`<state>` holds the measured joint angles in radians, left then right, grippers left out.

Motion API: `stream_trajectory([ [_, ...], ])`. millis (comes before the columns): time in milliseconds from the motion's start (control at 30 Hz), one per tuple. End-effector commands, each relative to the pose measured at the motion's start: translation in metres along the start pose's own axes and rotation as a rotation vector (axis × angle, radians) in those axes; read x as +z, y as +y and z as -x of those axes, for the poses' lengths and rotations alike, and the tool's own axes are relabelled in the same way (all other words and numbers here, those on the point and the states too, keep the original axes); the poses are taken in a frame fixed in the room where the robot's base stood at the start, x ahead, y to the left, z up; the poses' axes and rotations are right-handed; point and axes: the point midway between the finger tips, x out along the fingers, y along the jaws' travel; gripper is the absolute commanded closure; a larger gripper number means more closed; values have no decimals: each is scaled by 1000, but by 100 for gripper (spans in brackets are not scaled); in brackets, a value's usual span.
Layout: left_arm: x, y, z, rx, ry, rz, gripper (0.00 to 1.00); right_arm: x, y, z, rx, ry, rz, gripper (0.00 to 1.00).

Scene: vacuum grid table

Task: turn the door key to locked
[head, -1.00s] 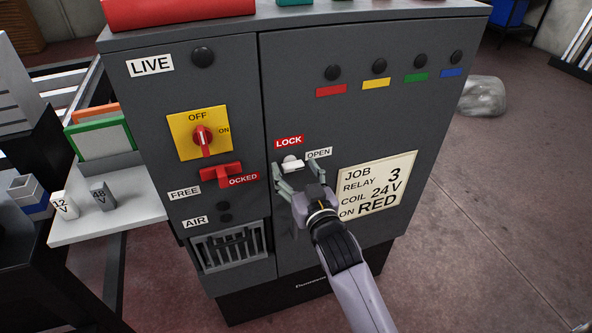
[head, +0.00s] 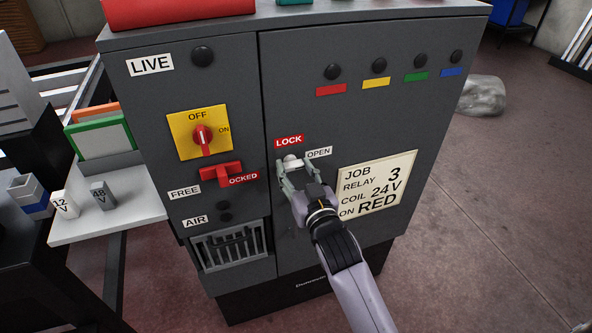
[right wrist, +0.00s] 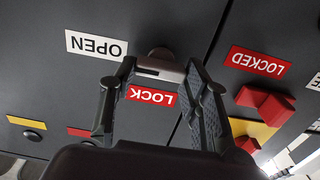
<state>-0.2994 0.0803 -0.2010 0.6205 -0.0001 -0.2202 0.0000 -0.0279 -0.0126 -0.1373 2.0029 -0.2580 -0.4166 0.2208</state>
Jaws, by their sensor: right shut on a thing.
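The door key (head: 291,160) is a small pale key in a lock on the right-hand door of the grey cabinet, between a red LOCK label (head: 289,142) and a white OPEN label (head: 318,152). My right gripper (head: 295,168) is shut on the key, one finger at each side. In the right wrist view the metal key (right wrist: 160,68) lies crosswise between the fingertips, in front of a dark round knob or lock body; the labels appear upside down there. The fingers partly hide the key, so its exact angle is hard to tell. My left gripper is not in view.
Left of the door sit a yellow rotary switch (head: 185,142) with a red handle and a red slide handle (head: 222,174) by FREE and LOCKED labels. A job card (head: 376,186) is right of my gripper. A shelf (head: 110,214) with two small blocks stands left.

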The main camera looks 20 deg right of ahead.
Motion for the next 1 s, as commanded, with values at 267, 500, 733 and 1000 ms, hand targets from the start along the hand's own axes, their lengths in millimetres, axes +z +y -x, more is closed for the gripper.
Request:
stream_trajectory([
  [267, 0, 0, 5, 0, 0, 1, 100, -1, 0, 0, -1, -1, 40, 85],
  [500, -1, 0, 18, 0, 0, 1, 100, -2, -1, 0, -1, -2, 179, 85],
  [733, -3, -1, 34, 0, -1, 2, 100, -3, -1, 0, -2, -2, 387, 85],
  [1000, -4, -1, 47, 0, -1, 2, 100, -1, -2, 0, -2, -1, 644, 85],
])
